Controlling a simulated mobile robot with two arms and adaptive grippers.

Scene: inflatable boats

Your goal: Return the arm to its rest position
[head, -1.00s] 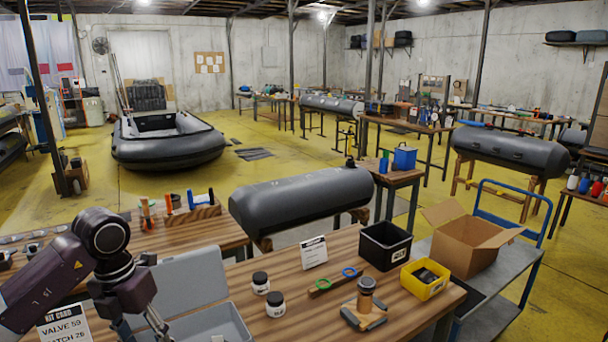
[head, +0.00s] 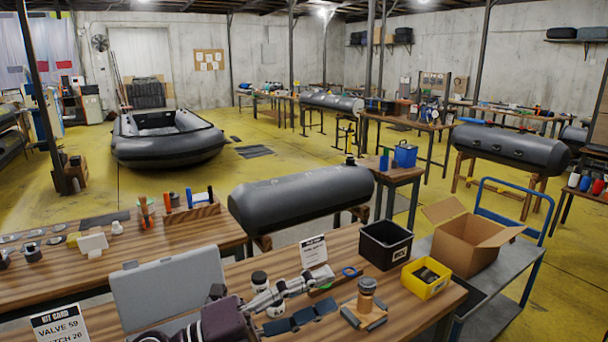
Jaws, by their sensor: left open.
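My left gripper (head: 322,293) is low over the near wooden table (head: 420,312), its arm coming in from the bottom edge. Its two fingers are spread, one metallic grey and one dark, and point right with nothing between them. The dark wrist covers part of the open grey case (head: 168,288). I cannot tell whether the fingers touch the table. My right gripper is not in view.
A wooden stand with a dark metal part (head: 365,300) is just right of the fingers. A black bin (head: 385,245), a yellow bin (head: 426,278) and a small white card (head: 313,251) stand on the table. A grey boat tube (head: 300,197) lies behind it.

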